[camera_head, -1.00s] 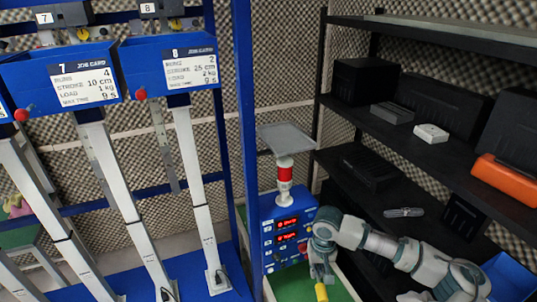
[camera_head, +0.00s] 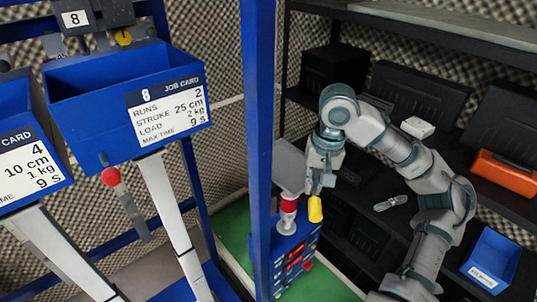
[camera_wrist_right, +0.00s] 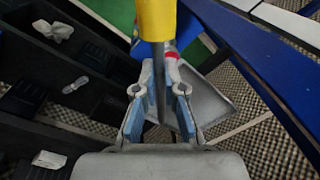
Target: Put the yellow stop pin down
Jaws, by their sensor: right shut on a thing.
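The yellow stop pin (camera_head: 315,209) hangs below my right gripper (camera_head: 322,178) in the head view, in front of the shelf rack. In the right wrist view the yellow pin (camera_wrist_right: 157,20) juts out at the top between the fingers of my right gripper (camera_wrist_right: 158,95), which is shut on it. The pin is held in the air beside the red and white lamp post (camera_head: 288,213). My left gripper is not in view.
A blue post (camera_head: 258,130) stands left of my right arm. Blue job-card bins (camera_head: 125,95) hang at left. Black shelves at right hold cases, an orange box (camera_head: 505,171) and a blue bin (camera_head: 492,257).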

